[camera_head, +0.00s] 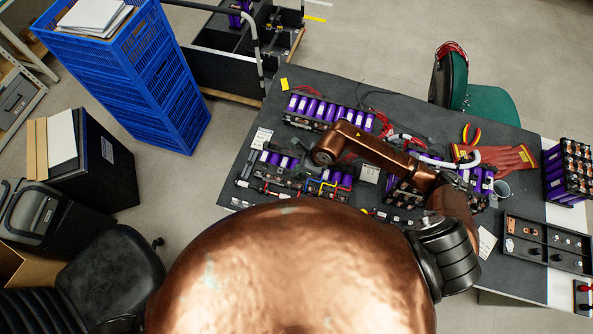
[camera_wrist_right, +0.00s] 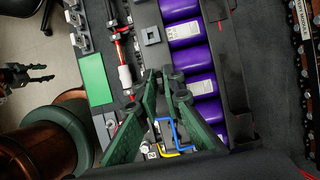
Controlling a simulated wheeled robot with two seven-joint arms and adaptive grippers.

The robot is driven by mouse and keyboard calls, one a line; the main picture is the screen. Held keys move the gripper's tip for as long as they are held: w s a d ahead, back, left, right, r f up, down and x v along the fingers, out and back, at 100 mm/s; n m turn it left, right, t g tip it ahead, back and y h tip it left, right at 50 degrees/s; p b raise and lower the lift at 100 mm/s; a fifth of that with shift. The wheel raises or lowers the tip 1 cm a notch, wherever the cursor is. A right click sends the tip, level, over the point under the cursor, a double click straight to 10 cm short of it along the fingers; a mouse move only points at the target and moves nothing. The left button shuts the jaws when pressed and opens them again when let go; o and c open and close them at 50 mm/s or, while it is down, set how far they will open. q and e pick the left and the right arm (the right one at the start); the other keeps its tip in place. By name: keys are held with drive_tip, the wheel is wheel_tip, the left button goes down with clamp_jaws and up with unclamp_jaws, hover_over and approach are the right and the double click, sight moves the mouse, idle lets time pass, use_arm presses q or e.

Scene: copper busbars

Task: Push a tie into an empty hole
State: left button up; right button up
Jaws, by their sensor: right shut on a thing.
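My right gripper (camera_wrist_right: 166,78) is above a battery module in the right wrist view. Its green fingers close together on a small dark piece, apparently the tie, mostly hidden between the tips. In the head view my right wrist covers the spot, and the gripper (camera_head: 304,160) is hard to make out beside the module (camera_head: 342,180). A grey square plate (camera_wrist_right: 152,36) with a darker centre lies ahead of the fingertips, beside the purple cells (camera_wrist_right: 190,58). I cannot tell which hole is empty. My left gripper (camera_wrist_right: 38,73) shows at the left edge, open, away from the module.
Blue and yellow wires (camera_wrist_right: 168,150) run close beside the fingers. A green chair (camera_head: 490,103) stands behind the table.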

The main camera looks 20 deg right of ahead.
drive_tip(key=shift+f, duration=0.15)
drive_tip(key=shift+c, duration=0.2)
idle(0.6)
drive_tip(key=o, duration=0.8)
drive_tip(key=shift+c, duration=0.2)
drive_tip(key=v, duration=1.2)
